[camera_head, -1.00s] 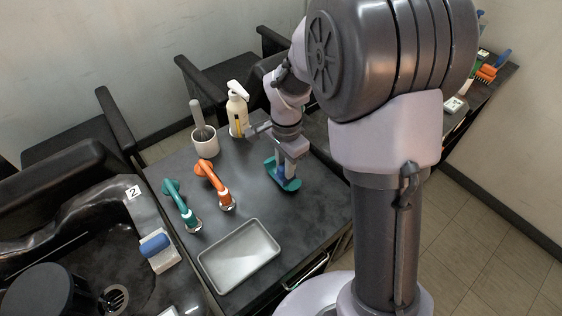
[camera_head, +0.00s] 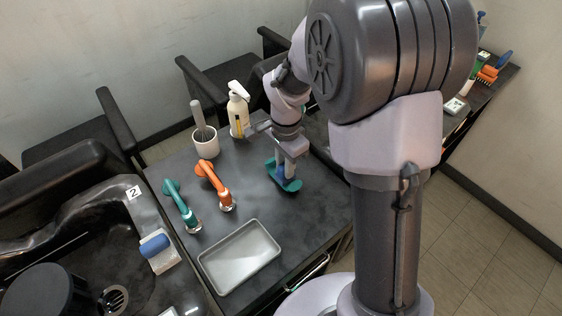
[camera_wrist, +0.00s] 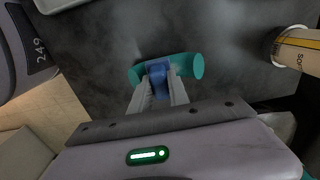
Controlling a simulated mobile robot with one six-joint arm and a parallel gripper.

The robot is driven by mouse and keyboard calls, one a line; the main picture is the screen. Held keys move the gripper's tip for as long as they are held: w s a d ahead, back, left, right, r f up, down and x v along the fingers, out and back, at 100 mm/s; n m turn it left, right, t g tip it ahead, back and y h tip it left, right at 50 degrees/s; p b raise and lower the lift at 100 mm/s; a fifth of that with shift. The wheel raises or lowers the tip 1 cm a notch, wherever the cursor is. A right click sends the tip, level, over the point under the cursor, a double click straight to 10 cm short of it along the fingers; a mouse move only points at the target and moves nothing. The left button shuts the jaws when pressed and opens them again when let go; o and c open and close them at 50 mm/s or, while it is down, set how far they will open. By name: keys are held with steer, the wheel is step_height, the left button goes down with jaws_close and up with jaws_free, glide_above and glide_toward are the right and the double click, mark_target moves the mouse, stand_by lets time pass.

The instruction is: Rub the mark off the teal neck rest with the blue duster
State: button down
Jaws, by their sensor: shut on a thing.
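The teal neck rest (camera_head: 292,185) lies on the dark grey tabletop under my gripper. In the wrist view it is a curved teal piece (camera_wrist: 197,66) showing on both sides of the fingers. My gripper (camera_wrist: 157,82) is shut on the blue duster (camera_wrist: 158,70) and points down over the middle of the neck rest. The duster (camera_head: 281,174) also shows between the fingers in the head view. It appears to be against the neck rest, but I cannot tell for sure whether they touch. No mark shows on the visible parts of the neck rest.
A grey tray (camera_head: 240,257) lies at the table's front. A blue-handled item (camera_head: 155,246) rests by the basin.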

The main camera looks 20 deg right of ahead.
steer(key=shift+s+d, duration=0.1)
steer(key=shift+s, duration=0.2)
steer(key=shift+w+a, duration=0.35)
steer(key=shift+w, duration=0.4)
steer(key=shift+w+a, duration=0.3)
steer(key=shift+w, duration=0.45)
steer(key=shift+s+d+b, duration=0.15)
steer(key=shift+s+d, duration=0.2)
steer(key=shift+s, duration=0.4)
steer(key=shift+s+d+b, duration=0.15)
steer(key=shift+s+d, duration=0.15)
steer(key=shift+s, duration=0.45)
step_height(320, 180, up, 9)
steer(key=p, duration=0.7)
steer(key=shift+r, duration=0.15)
